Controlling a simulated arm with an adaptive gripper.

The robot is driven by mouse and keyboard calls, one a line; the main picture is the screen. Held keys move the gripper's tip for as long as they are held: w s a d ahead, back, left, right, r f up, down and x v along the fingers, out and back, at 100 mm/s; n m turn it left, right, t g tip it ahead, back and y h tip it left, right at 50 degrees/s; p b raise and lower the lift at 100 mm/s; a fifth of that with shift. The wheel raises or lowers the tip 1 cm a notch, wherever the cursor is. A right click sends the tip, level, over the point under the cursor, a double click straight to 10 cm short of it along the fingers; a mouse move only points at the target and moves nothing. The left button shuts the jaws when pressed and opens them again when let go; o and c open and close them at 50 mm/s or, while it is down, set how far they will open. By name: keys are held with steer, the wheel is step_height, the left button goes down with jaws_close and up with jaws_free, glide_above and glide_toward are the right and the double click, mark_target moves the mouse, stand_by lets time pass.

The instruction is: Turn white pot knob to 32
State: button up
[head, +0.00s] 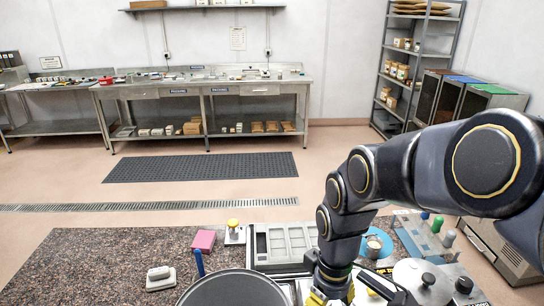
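My arm reaches in from the right and bends down over the counter. My gripper (332,292), with black and yellow parts, is at the bottom edge of the head view, pointing down; its fingertips cannot be made out. Right of it are pale round lids (408,270) with black knobs (428,280) on top, partly behind the gripper and cut by the frame edge. I cannot tell which is the white pot. No dial or number scale can be read, and the white pot's knob cannot be identified.
A large grey round vessel (232,291) stands left of the gripper. A rack with coloured bottles (437,224) is at the right. The counter's left (90,265) is clear.

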steer(key=w+d+f+n, duration=0.1)
steer(key=w+f+n, duration=0.1)
steer(key=w+f, duration=0.2)
steer(key=w+d+f+n, duration=0.2)
steer(key=w+f, duration=0.2)
steer(key=w, duration=0.1)
steer(key=w+d+f+n, duration=0.1)
steer(key=w+d+f, duration=0.1)
steer(key=w+f, duration=0.2)
steer(key=shift+w+n+t, duration=0.4)
steer(key=shift+w, duration=0.4)
step_height(320, 180, down, 8)
steer(key=shift+r, duration=0.1)
steer(key=c, duration=1.2)
